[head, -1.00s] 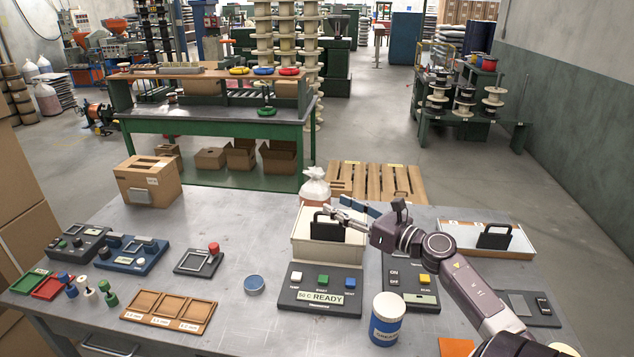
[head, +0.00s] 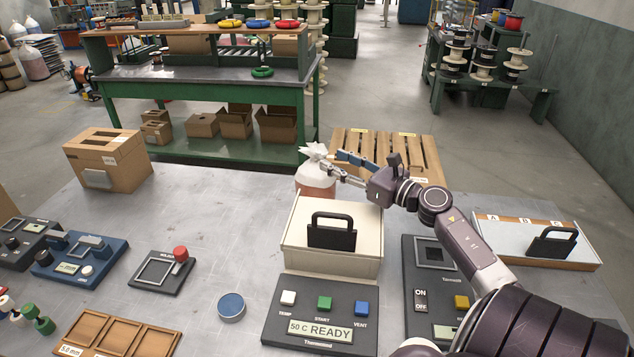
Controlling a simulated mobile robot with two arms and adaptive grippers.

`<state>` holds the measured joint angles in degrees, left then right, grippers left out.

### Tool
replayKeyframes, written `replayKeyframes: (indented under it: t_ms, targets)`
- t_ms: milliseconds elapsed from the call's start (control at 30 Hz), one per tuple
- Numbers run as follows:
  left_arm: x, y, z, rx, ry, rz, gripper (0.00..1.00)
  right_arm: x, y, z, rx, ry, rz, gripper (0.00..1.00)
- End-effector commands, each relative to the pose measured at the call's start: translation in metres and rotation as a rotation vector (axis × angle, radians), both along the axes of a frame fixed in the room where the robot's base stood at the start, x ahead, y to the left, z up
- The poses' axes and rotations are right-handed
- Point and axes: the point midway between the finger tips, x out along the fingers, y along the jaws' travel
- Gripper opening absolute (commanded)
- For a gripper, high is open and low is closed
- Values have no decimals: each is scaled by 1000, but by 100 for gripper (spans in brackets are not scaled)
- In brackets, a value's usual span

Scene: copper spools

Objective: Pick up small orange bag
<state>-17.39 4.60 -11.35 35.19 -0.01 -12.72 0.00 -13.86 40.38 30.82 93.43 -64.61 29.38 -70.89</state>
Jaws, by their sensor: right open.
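The small orange bag (head: 315,176) stands upright at the back edge of the grey table, behind the cream box. It is a clear bag with orange contents and a white gathered top. My right gripper (head: 327,166) reaches in from the right with its fingers pointing left, open, at the right side of the bag's neck. I cannot tell whether the fingers touch the bag. My left gripper is not in view.
A cream box (head: 290,241) with a black handle stands in front of the bag, behind a control panel (head: 320,334). A cardboard box (head: 108,163) stands at the back left. Bare table (head: 215,205) lies between them. A wooden pallet (head: 425,152) lies on the floor beyond.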

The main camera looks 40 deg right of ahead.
Motion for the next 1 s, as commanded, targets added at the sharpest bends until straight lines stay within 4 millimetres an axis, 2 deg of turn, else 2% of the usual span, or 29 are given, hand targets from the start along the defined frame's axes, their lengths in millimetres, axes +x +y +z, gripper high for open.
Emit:
replayKeyframes:
  t_ms: [500,867,1000]
  targets:
    - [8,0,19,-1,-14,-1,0,54,1,-5,2,-2,-2,41]
    - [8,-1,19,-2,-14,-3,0,61,3,-8,0,0,-1,41]
    - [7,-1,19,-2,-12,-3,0,60,3,-8,0,0,-1,26]
